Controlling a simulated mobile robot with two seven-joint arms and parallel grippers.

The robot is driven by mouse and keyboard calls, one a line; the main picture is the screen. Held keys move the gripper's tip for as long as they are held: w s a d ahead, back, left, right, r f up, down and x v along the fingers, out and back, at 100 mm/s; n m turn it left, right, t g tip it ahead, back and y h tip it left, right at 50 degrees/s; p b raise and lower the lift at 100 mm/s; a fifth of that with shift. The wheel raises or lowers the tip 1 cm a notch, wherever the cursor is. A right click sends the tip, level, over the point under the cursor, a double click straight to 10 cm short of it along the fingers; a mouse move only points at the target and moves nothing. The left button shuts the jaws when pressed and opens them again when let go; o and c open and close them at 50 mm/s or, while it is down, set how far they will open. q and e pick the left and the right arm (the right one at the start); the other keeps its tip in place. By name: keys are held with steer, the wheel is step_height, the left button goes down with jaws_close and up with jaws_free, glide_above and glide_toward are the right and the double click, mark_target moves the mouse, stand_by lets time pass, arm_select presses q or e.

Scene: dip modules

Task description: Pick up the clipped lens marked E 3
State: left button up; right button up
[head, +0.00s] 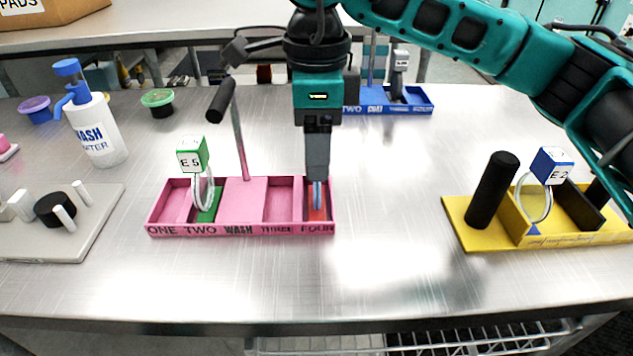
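My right gripper (317,190) points straight down into the right-end compartment of the pink tray (240,229), above its orange-red floor. Its fingers show edge-on, so their gap and anything between them cannot be made out. A lens with a green clip marked E 5 (192,155) stands in a left compartment of the pink tray with a green floor. A lens with a blue clip marked E 2 (552,166) stands in the yellow tray (485,240). A grey clipped piece (398,65) stands in the blue tray (420,105); its mark is too small to read. No E 3 mark is legible. My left gripper is not in view.
The pink tray has an upright post with a black grip (221,100). A black cylinder (492,190) stands on the yellow tray. A wash bottle (97,130), small tubs and a grey board (60,240) are at the left. The table between the pink and yellow trays is clear.

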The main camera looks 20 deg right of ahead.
jaws_close()
stand_by(0.3)
steer(key=shift+r, duration=0.1)
